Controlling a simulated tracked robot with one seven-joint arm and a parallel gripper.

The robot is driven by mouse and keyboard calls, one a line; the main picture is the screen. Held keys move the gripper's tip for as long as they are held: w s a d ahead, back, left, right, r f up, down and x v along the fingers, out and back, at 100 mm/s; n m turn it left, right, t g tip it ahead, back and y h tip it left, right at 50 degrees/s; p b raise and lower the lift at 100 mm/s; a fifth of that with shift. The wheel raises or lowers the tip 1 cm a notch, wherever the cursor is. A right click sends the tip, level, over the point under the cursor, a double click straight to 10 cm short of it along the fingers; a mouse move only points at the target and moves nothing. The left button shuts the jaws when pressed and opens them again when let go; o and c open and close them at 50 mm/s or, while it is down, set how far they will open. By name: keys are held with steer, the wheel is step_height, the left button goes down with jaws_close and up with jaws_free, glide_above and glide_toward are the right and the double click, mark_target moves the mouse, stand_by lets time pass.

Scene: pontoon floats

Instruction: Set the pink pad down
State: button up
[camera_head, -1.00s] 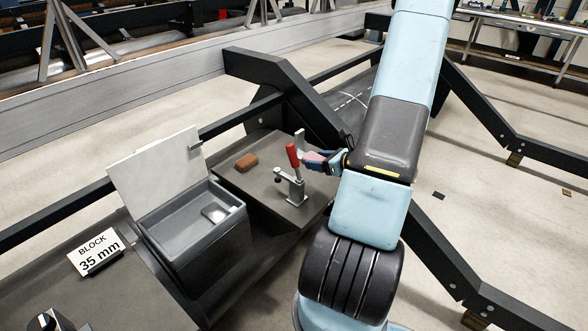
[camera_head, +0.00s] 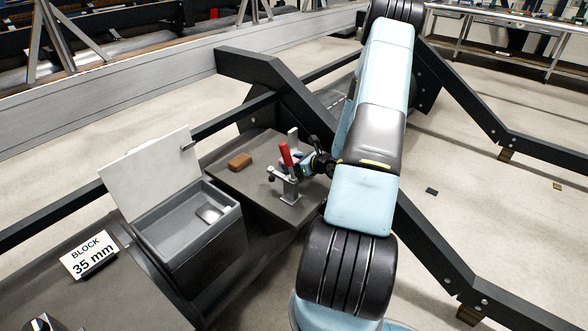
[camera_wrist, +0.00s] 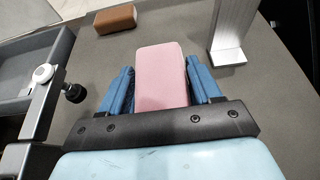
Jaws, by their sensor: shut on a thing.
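The pink pad (camera_wrist: 162,74) is a rounded block between the blue fingers of my gripper (camera_wrist: 162,88) in the wrist view. The fingers are shut on its two sides, and its far end sticks out past them. In the head view my gripper (camera_head: 300,165) is low over the dark grey tabletop (camera_head: 235,186), just behind the red-handled clamp. The clamp and arm hide most of the pad there. I cannot tell whether the pad touches the surface.
A toggle clamp with a red handle (camera_head: 285,154) stands close by. A brown block (camera_head: 240,161) lies on the tabletop. A metal upright (camera_wrist: 232,30) stands right of the pad. An open grey box (camera_head: 180,227) and a "BLOCK 35 mm" sign (camera_head: 88,255) are at left.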

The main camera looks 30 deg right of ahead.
steer(key=shift+f, duration=1.45)
steer(key=shift+f, duration=0.1)
steer(key=o, duration=1)
steer(key=shift+s, duration=0.15)
